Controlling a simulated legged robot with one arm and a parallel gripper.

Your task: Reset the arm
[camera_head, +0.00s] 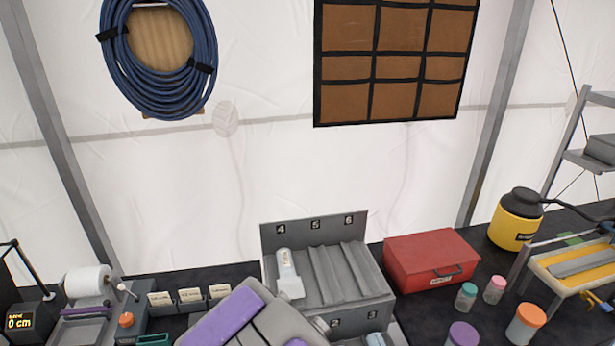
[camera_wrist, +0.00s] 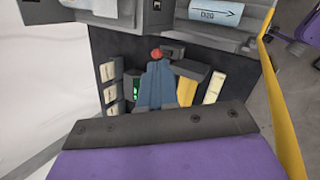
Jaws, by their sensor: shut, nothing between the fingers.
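My arm, purple and grey, shows at the bottom of the head view (camera_head: 228,318), in front of the workbench. In the wrist view, my gripper (camera_wrist: 165,125) shows as a dark grey edge with a purple surface below it, filling the lower part. It is shut and holds nothing. Its fingertips cannot be made out in the head view. Beyond it in the wrist view are a blue piece (camera_wrist: 156,86) with a red knob, a yellow piece (camera_wrist: 187,90) and pale labelled blocks (camera_wrist: 109,92). I see no contact with them.
On the bench stand a grey numbered rack (camera_head: 328,270) holding a white cylinder (camera_head: 287,268), a red box (camera_head: 430,262), a yellow container (camera_head: 514,222), coloured-lid jars (camera_head: 525,322) and a paper roll (camera_head: 87,280). A blue hose coil (camera_head: 117,50) hangs on the tent wall.

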